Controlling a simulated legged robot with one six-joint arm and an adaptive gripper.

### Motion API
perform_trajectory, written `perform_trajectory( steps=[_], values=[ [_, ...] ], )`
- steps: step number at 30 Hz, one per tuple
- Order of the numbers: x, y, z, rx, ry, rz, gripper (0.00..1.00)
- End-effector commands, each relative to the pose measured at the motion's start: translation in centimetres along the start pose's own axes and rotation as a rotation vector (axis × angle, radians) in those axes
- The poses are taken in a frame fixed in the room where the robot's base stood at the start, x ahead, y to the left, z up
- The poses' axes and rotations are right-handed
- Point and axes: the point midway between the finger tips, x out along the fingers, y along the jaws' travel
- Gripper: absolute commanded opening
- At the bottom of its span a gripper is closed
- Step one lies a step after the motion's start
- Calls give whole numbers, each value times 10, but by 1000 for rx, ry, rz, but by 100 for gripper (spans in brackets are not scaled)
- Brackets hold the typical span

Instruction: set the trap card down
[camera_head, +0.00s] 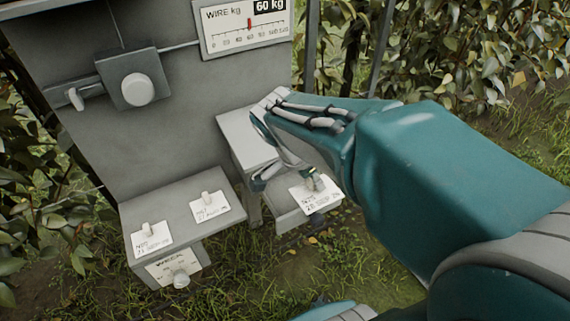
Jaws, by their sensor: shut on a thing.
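The trap card (318,196) is a white card with dark print and a small upright tab. It shows beneath the tip of my gripper (309,178), over the right part of a low grey ledge (286,215). My gripper reaches in from the right and is shut on the card's tab. The card looks roughly flat. I cannot tell whether its underside touches the ledge. Two similar cards, a left one (152,246) and a right one (213,213), lie on the grey shelf (184,192) at lower left, each with its tab upright.
A grey upright panel (160,115) carries a box with a round white knob (139,90) and a WIRE kg gauge (247,28) reading 60 kg. A grey block (240,135) stands behind the ledge. Leafy hedges flank the panel.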

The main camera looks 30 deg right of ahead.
Motion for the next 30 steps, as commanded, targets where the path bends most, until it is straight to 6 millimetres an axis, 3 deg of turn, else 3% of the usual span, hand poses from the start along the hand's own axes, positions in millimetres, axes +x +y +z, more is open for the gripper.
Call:
perform_trajectory(
  steps=[7, 15, 23, 30],
  values=[
    [22, -43, 1, -2, 0, 2, 18],
    [61, -74, 12, -3, 0, 1, 18],
    [77, -88, 16, -2, 0, 0, 18],
    [105, -88, 27, -3, 1, 0, 18]
  ],
)
